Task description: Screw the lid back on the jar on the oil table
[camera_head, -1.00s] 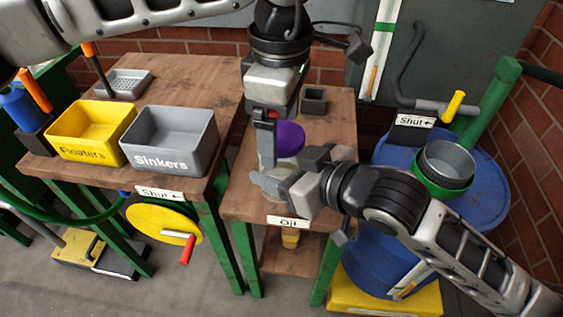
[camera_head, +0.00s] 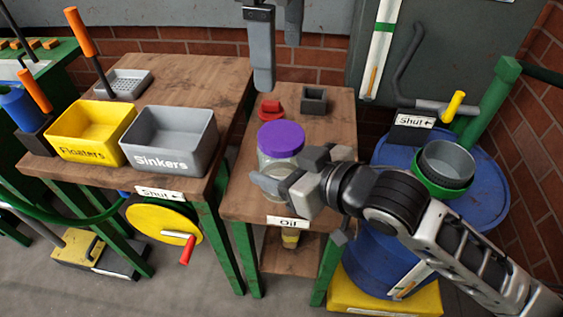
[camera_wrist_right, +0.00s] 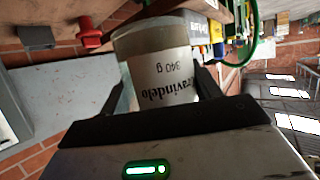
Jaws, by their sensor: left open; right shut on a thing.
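The jar (camera_head: 272,166) stands upright on the wooden oil table (camera_head: 245,195). It is clear with a pale label, which shows in the right wrist view (camera_wrist_right: 160,72). The purple lid (camera_head: 281,138) sits on top of the jar and looks level; whether its thread is tight I cannot tell. My right gripper (camera_head: 287,182) is shut around the jar's side, below the lid. Its fingers flank the jar in the right wrist view (camera_wrist_right: 158,88). My left gripper (camera_head: 277,66) is open and empty, above and behind the lid and apart from it.
A red object (camera_head: 270,109) and a small dark square holder (camera_head: 314,100) stand behind the jar. Yellow (camera_head: 92,153) and grey (camera_head: 171,160) bins are on the left table. A blue drum (camera_head: 483,205) with a round pan (camera_head: 446,165) stands right.

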